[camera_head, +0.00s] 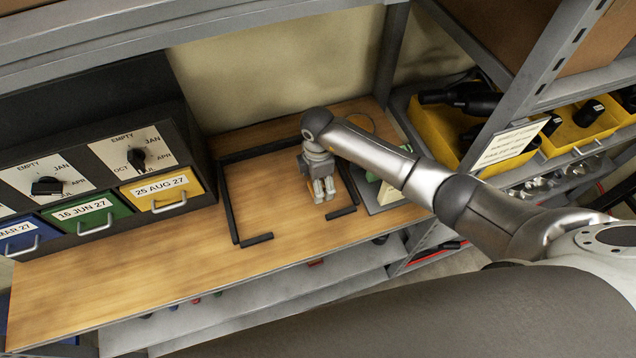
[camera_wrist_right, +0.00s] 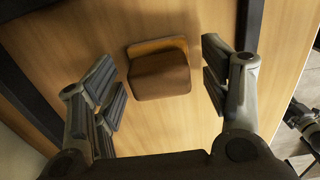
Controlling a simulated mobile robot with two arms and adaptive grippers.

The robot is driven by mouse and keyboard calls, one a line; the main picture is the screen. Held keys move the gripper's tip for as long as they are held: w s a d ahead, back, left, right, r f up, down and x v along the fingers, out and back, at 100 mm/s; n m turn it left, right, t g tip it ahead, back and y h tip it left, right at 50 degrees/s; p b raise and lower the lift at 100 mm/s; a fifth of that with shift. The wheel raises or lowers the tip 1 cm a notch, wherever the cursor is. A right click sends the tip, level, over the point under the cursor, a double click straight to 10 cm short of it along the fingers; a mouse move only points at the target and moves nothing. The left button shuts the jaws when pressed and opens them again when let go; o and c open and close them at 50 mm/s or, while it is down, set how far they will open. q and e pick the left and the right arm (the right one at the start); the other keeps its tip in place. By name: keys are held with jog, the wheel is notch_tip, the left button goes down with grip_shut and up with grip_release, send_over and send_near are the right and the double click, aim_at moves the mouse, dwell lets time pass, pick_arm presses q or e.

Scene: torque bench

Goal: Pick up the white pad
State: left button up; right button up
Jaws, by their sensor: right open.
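My right gripper (camera_head: 322,192) is over the wooden bench top, inside a black frame of bars. In the right wrist view the fingers (camera_wrist_right: 165,90) are wide apart and empty. A small brown block (camera_wrist_right: 160,75) with a tan edge lies on the wood between and beyond the fingertips, apart from both. No clearly white pad shows in the wrist view, and I cannot tell whether the block is the pad in shade. A small cream piece (camera_head: 391,193) lies right of the frame, partly behind my arm. My left gripper is not in view.
The black frame (camera_head: 228,200) is open at its front. Drawers with dials (camera_head: 120,175) stand on the left. A grey plate (camera_head: 372,200) lies right of the frame. Yellow bins (camera_head: 432,130) with black tools are farther right. The bench's front left is clear (camera_head: 130,285).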

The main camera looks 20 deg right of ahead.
jog(key=c, duration=1.1)
jog(key=shift+r, duration=0.1)
